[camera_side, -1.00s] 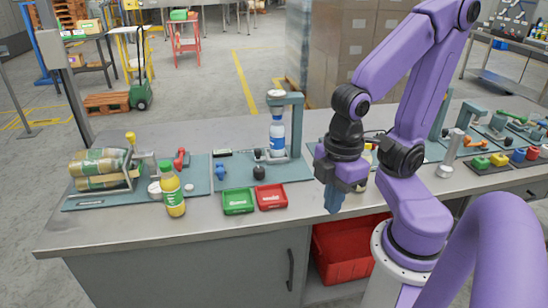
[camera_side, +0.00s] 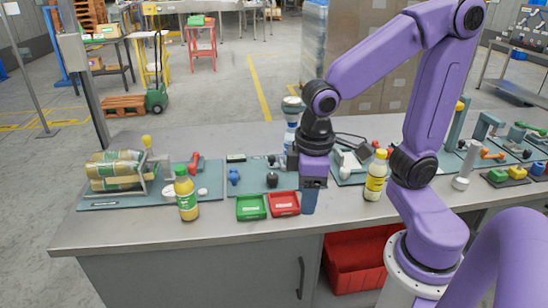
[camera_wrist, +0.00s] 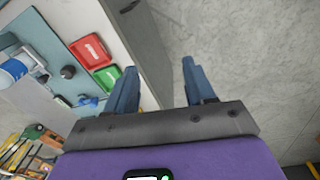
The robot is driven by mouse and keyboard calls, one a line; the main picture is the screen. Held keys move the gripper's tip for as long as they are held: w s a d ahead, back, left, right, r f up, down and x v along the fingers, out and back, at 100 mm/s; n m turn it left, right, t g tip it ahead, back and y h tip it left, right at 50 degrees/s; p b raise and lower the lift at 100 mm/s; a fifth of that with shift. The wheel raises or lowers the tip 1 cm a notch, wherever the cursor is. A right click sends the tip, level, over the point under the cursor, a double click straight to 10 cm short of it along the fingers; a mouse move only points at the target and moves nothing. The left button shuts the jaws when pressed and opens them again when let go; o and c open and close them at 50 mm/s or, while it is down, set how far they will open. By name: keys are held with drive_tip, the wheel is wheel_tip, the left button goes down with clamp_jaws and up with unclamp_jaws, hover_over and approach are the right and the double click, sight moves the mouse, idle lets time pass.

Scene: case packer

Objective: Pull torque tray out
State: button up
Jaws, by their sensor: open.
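A small green tray (camera_side: 251,207) and a small red tray (camera_side: 285,203) sit side by side at the counter's front edge. Each has a white label too small to read, so I cannot tell which is the torque tray. In the wrist view the red tray (camera_wrist: 91,52) and green tray (camera_wrist: 107,78) lie left of my fingers. My gripper (camera_side: 309,207) points down just right of the red tray. In the wrist view my gripper (camera_wrist: 159,65) is open and empty, its blue fingers apart, with cabinet front and floor beneath.
Behind the trays is a teal mat (camera_side: 240,183) with a bottle in a stand. A yellow juice bottle (camera_side: 187,196) stands left, another (camera_side: 376,176) right of my gripper. A red bin (camera_side: 355,262) sits under the counter. The floor in front is clear.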

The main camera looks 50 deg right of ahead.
drive_tip(key=w+d+m+h, duration=0.1)
drive_tip(key=w+d+m, duration=0.1)
drive_tip(key=w+m, duration=0.8)
drive_tip(key=m+h, duration=0.3)
drive_tip(key=m, duration=1.2)
hover_over(271, 157)
drive_tip(key=a, duration=0.6)
wheel_tip(271, 157, down, 2)
drive_tip(key=shift+g, duration=0.4)
drive_tip(key=x, duration=1.6)
drive_tip(key=shift+d+f, duration=0.15)
drive_tip(key=shift+f, duration=0.2)
drive_tip(key=shift+c, duration=0.3)
clamp_jaws()
